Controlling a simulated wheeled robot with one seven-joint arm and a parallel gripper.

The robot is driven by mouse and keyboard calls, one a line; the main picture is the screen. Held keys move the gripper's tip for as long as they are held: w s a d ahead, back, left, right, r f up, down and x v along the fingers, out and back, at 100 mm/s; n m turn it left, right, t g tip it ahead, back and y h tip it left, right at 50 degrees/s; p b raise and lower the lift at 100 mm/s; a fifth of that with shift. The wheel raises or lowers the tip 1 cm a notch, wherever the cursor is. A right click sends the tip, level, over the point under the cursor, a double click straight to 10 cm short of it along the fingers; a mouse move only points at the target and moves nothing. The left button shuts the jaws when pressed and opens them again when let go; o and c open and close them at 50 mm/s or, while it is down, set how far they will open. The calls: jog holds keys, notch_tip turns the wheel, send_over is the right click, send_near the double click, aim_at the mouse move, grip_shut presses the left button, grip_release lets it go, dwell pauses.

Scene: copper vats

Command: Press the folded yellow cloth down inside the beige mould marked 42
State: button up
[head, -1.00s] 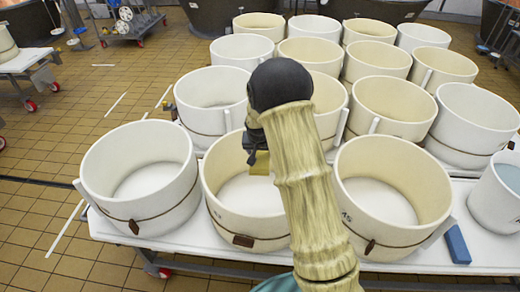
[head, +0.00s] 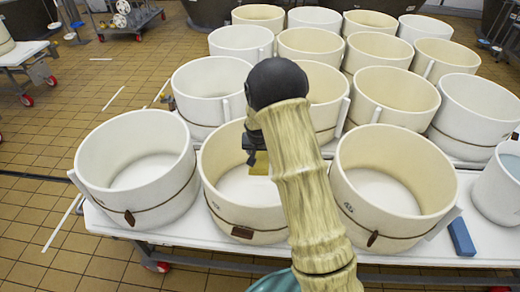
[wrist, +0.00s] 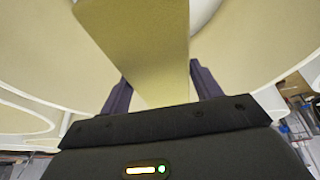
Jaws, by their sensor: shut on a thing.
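My gripper (head: 256,160) is shut on the folded yellow cloth (head: 260,166). It is partly hidden behind my arm in the head view. In the wrist view the cloth (wrist: 150,45) is a flat, stiff-looking yellow strip between the dark fingers of my gripper (wrist: 157,85). In the head view the cloth shows in line with the opening of the front middle beige mould (head: 221,180). I cannot tell whether it touches the mould's wall or floor. Small dark marks show on the front moulds, but the number 42 is not readable.
A white mould (head: 135,215) stands to the left and a beige mould (head: 395,235) to the right, with several more behind. A blue block (head: 461,237) lies on the white table (head: 200,236) at right. The tiled floor at left is mostly clear.

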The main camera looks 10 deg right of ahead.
jog(key=b, duration=1.6)
send_over(260, 197)
jog(key=s, duration=0.1)
jog(key=shift+a+f, duration=0.1)
jog(key=shift+f, duration=12.65)
jog(key=shift+f+b, duration=0.6)
jog(key=shift+f, duration=0.2)
jog(key=shift+s+f, duration=0.15)
jog(key=shift+f, duration=0.05)
jog(key=o, duration=1.2)
jog(key=shift+r, duration=0.15)
